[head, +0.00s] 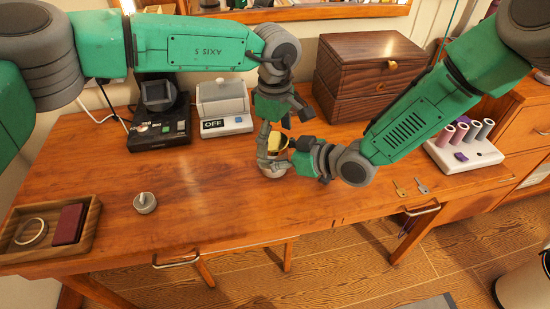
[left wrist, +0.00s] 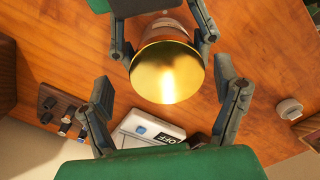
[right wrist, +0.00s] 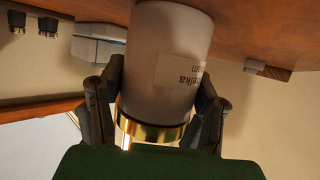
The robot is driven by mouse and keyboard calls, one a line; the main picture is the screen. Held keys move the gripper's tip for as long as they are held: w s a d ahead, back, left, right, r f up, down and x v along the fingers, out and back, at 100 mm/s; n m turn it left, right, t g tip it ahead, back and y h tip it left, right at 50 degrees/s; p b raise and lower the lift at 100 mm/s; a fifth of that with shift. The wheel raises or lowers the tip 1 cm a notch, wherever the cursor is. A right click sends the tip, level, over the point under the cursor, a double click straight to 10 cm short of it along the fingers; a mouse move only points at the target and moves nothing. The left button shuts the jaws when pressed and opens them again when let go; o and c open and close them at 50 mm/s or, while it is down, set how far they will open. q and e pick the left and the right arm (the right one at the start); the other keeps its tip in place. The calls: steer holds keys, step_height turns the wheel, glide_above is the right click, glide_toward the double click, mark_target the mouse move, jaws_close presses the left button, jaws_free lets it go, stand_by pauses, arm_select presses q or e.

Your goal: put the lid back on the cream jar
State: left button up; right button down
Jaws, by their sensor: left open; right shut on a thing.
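The cream jar (right wrist: 175,55) is a pale cylinder with a label, seen upside down in the right wrist view. My right gripper (right wrist: 155,100) is shut on its body, one finger on each side. It comes from the right in the head view (head: 277,164). A shiny gold lid (left wrist: 167,72) covers the jar's top; its gold edge shows in the right wrist view (right wrist: 150,131). Whether the lid is fully seated I cannot tell. My left gripper (left wrist: 168,92) is open above the jar, its fingers apart on either side of the lid. In the head view the arms partly hide the jar.
A wooden tray (head: 88,222) lies at the table's left. A small grey knobbed object (head: 145,203) stands near it. Black (head: 160,130) and white (head: 224,108) devices and a wooden box (head: 370,70) stand behind. Keys (head: 421,186) and a white rack (head: 465,158) are right. The front middle is clear.

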arm_select(q)
step_height(320, 180, up, 12)
arm_select(e)
steer(key=shift+w+d, duration=0.1)
steer(key=shift+w, duration=0.05)
stand_by(0.3)
arm_select(q)
steer(key=shift+w, duration=0.1)
arm_select(e)
steer(key=shift+c, duration=2.1)
jaws_free()
steer(key=v, duration=1.2)
